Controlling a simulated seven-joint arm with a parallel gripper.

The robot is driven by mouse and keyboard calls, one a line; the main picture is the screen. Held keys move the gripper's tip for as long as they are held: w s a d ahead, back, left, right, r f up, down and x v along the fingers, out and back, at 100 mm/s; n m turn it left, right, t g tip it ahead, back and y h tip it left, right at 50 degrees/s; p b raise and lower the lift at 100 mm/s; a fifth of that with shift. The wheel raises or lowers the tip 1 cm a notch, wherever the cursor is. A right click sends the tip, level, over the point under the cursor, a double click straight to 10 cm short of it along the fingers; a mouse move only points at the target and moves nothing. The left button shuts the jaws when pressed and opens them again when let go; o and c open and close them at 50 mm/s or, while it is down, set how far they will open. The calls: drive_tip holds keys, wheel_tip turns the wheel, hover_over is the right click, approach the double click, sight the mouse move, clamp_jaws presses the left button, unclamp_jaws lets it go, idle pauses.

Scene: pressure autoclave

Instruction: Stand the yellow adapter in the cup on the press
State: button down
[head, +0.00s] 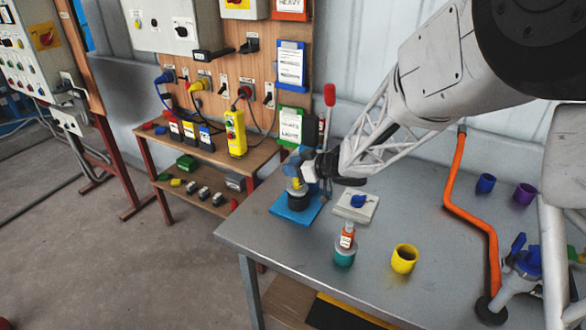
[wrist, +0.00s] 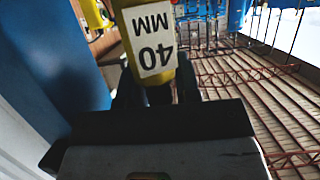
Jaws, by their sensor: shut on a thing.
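The yellow adapter (wrist: 150,40) fills the upper middle of the wrist view, with a white label reading "40 MM" upside down. My gripper (wrist: 157,92) is shut on its narrow end. In the head view my gripper (head: 312,170) is at the press (head: 290,207), whose blue base lies at the table's far left corner. The dark cup (head: 298,201) stands on that base. A bit of the adapter (head: 297,184) shows just above the cup; I cannot tell whether its lower end is inside. My gripper and the press's blue upper part partly hide it.
A pale plate with a blue piece (head: 358,201) lies right of the press. Nearer stand a teal cup holding a labelled orange bottle (head: 346,240) and a yellow cup (head: 404,258).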

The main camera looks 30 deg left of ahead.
drive_tip(key=shift+f, duration=0.3)
drive_tip(key=shift+f, duration=0.45)
drive_tip(key=c, duration=0.8)
unclamp_jaws()
drive_tip(key=shift+r, duration=0.1)
drive_tip(key=shift+d+r, duration=0.15)
drive_tip(key=shift+r, duration=0.25)
drive_tip(key=v, duration=1.1)
drive_tip(key=shift+d+r, duration=0.1)
drive_tip(key=shift+d, duration=0.25)
